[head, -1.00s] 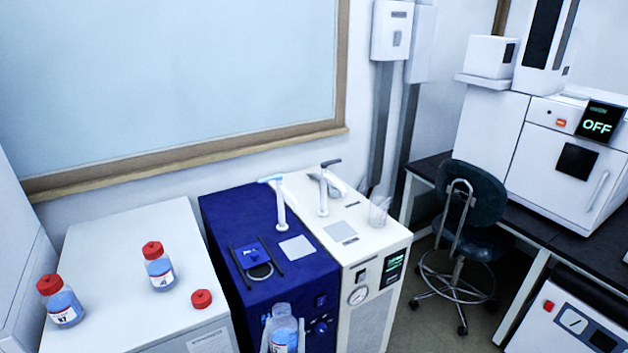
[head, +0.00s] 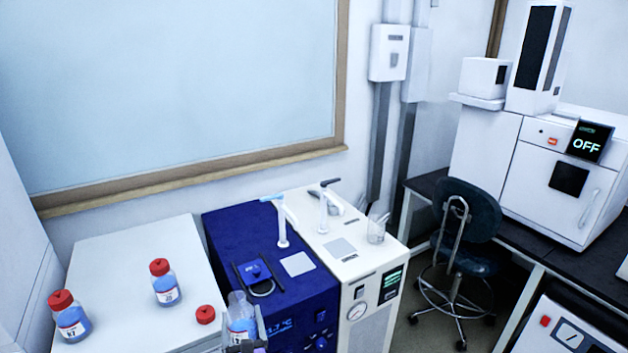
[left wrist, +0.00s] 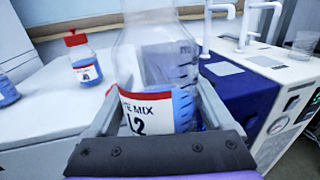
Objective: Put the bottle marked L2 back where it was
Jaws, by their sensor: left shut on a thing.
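The bottle marked L2 (left wrist: 160,106) is clear, holds blue liquid and has a red-and-white label; its mouth shows no cap in the head view. My left gripper (head: 243,338) is shut on the bottle, which also shows in the head view (head: 240,315), upright in front of the blue unit near the white cabinet's right edge. The left wrist view shows a grey finger on each side of it. A loose red cap (head: 205,314) lies on the white cabinet top (head: 120,265). My right gripper is not in view.
Two red-capped bottles with blue liquid stand on the white cabinet, one at the left (head: 70,318) and one farther back (head: 165,284). The blue unit (head: 250,240) and a white unit (head: 350,250) stand to the right. The cabinet's middle is clear.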

